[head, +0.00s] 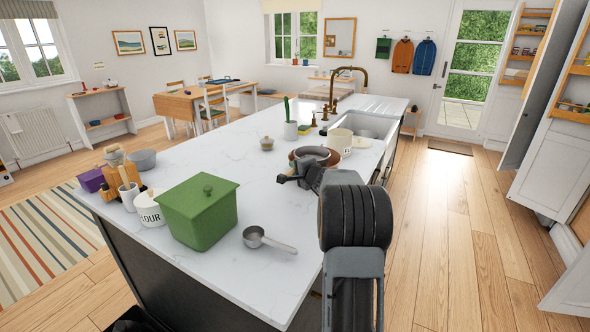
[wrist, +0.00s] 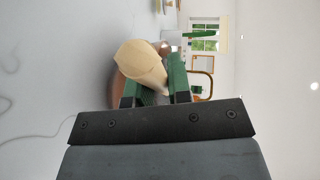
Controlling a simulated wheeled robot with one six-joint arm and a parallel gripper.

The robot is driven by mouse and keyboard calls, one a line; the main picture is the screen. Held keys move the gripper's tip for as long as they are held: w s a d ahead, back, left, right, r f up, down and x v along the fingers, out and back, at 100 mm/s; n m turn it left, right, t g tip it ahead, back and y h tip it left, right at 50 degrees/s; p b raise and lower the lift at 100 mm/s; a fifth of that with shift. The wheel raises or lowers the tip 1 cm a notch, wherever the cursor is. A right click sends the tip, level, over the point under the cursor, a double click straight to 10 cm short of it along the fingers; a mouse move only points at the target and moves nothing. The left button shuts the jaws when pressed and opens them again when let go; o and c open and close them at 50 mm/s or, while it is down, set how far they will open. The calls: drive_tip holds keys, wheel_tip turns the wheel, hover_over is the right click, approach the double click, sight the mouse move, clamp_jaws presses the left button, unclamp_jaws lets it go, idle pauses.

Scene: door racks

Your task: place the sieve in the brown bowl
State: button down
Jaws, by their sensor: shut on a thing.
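The brown bowl (head: 297,160) stands on the white island worktop, near the sink. The grey round sieve (head: 316,154) shows at the bowl's mouth, within or just above its rim; I cannot tell if it rests there. My gripper (wrist: 163,80) is shut on a pale wooden piece, which looks like the sieve's handle (wrist: 140,62). In the wrist view this piece points away between the green fingers and hides most of the brown bowl (wrist: 117,82) behind it. In the head view my arm hides the fingertips and the handle.
A small jar (head: 267,144) is to the left. A green lidded box (head: 197,213), a metal measuring cup (head: 254,238) and a flour tin (head: 149,208) stand nearer. The worktop between is clear.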

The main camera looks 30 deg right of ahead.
drive_tip(key=shift+f+b, duration=0.5)
drive_tip(key=shift+b, duration=0.45)
drive_tip(key=c, duration=1.1)
unclamp_jaws()
drive_tip(key=shift+o, duration=0.2)
drive_tip(key=r+p, duration=0.1)
drive_tip(key=p, duration=0.1)
drive_tip(key=shift+r+p, duration=0.35)
drive_tip(key=s+r+b, duration=0.2)
drive_tip(key=s+b, duration=0.1)
drive_tip(key=s, duration=0.9)
drive_tip(key=s+a+n+g+y+p, duration=0.2)
drive_tip(key=a+n+g+y, duration=0.15)
drive_tip(key=a, duration=0.65)
drive_tip(key=s+a+n+g+y+p, duration=0.2)
drive_tip(key=a+n, duration=0.3)
drive_tip(key=a, duration=0.6)
drive_tip(key=s+a+f+n+g+h+p, duration=0.2)
drive_tip(key=s+a+n+g, duration=0.1)
drive_tip(key=s, duration=0.5)
drive_tip(key=s+a+f+n+g+h+p, duration=0.1)
drive_tip(key=s+a+n+g+h+p, duration=0.1)
drive_tip(key=s+n, duration=0.4)
drive_tip(key=s+a+g+h, duration=0.1)
drive_tip(key=s+a, duration=0.1)
drive_tip(key=shift+s+a+f+g, duration=0.25)
drive_tip(key=shift+a+f+g, duration=0.1)
drive_tip(key=shift+a+f, duration=0.05)
